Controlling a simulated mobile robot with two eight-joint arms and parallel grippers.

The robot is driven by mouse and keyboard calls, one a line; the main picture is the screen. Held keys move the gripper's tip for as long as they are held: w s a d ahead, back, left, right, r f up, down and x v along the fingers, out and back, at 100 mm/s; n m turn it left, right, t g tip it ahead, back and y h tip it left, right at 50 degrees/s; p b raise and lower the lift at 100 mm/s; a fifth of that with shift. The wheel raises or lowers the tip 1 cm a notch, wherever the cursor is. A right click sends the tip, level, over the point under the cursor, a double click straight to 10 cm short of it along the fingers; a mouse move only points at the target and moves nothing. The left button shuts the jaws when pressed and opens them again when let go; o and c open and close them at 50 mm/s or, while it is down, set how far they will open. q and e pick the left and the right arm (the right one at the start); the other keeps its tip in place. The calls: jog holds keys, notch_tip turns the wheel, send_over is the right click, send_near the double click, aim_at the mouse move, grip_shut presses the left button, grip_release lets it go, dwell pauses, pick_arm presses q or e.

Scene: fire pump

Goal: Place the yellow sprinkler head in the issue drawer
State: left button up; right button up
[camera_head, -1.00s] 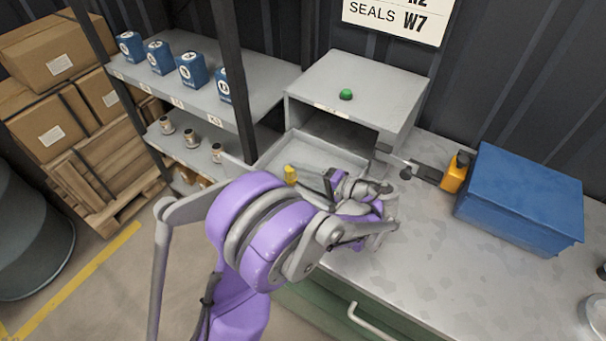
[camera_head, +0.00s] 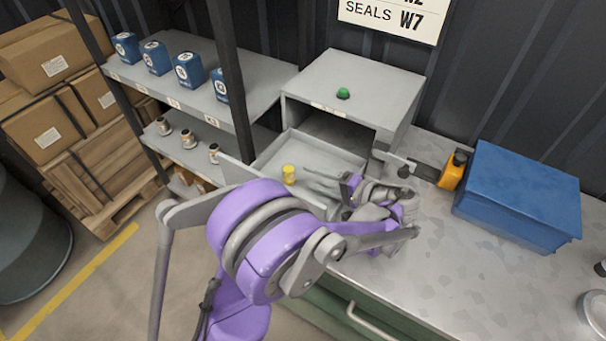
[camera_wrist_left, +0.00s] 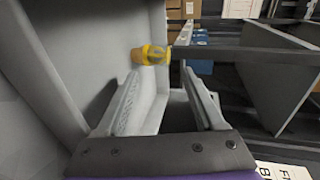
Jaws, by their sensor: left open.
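The yellow sprinkler head (camera_head: 289,174) stands in the open issue drawer (camera_head: 262,163), a grey tray pulled out of the grey cabinet. My left gripper (camera_head: 309,178) is over the drawer, just right of the sprinkler head, with its fingers apart and pointing toward it. In the left wrist view the sprinkler head (camera_wrist_left: 152,55) shows beyond the open fingertips (camera_wrist_left: 163,77), with nothing held between the fingers. Whether a finger touches it I cannot tell. My right gripper is not in view.
The cabinet (camera_head: 365,85) has a green dome (camera_head: 343,93) on top. A shelf (camera_head: 185,90) with blue boxes and small fittings is at left.

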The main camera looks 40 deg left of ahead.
pick_arm(q)
jog(key=v, duration=0.7)
dwell(0.3)
